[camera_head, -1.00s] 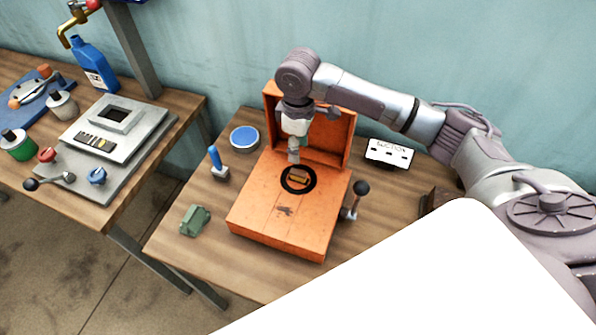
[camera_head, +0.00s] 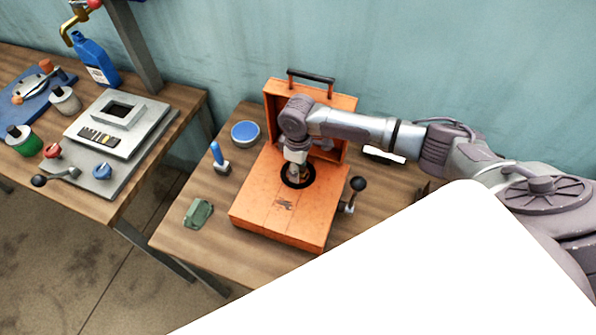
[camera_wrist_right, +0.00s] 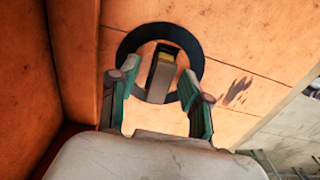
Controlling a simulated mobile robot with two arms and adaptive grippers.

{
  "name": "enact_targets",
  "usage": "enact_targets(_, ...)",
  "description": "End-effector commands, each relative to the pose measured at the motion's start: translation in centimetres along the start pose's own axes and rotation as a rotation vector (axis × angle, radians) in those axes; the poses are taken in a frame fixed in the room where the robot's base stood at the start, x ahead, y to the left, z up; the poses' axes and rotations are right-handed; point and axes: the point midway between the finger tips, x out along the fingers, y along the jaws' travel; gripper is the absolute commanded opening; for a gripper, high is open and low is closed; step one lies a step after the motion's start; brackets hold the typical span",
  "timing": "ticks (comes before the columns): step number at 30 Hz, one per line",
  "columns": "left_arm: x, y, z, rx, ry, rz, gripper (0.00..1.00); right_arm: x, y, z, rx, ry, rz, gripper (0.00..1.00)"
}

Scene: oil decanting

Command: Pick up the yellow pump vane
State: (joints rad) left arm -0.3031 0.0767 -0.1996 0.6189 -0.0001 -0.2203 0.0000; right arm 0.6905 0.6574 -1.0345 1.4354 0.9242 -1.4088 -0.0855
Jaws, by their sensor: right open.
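The yellow pump vane (camera_wrist_right: 166,56) shows in the right wrist view inside the dark ring opening (camera_wrist_right: 196,50) of the orange case. A grey block (camera_wrist_right: 159,82) lies against it, between the fingers in that view. My right gripper (camera_head: 296,176) is over the ring on the case (camera_head: 270,205); in the wrist view its two fingers (camera_wrist_right: 158,98) stand apart on either side of the vane. I cannot tell whether they touch it. In the head view the gripper mostly hides the vane. My left gripper is not in view.
The case's raised lid (camera_head: 346,102) stands close behind my right gripper. A crank handle (camera_head: 357,184) sticks out at the case's right. A blue-handled tool (camera_head: 218,157), a blue round dish (camera_head: 245,132) and a green block (camera_head: 198,213) are on the table to the left.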

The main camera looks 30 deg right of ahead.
Motion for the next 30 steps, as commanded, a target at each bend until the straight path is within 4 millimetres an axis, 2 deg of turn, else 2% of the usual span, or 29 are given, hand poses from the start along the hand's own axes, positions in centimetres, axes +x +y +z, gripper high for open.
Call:
enact_targets(2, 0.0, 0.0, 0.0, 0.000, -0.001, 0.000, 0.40, 0.0, 0.0, 0.0, 0.000, 0.000, 0.000, 0.48)
enact_targets(9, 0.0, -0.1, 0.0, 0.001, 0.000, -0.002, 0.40, 0.0, 0.0, 0.0, 0.000, 0.000, 0.000, 0.08)
enact_targets(11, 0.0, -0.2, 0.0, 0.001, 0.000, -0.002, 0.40, 0.0, 0.0, 0.0, 0.000, 0.000, 0.000, 0.00)
enact_targets(23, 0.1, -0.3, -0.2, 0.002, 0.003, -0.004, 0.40, -0.2, 0.0, 0.0, 0.000, 0.000, 0.000, 0.00)
enact_targets(30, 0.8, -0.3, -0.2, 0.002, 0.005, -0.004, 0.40, -2.4, 0.1, -0.1, -0.001, 0.004, 0.002, 0.00)
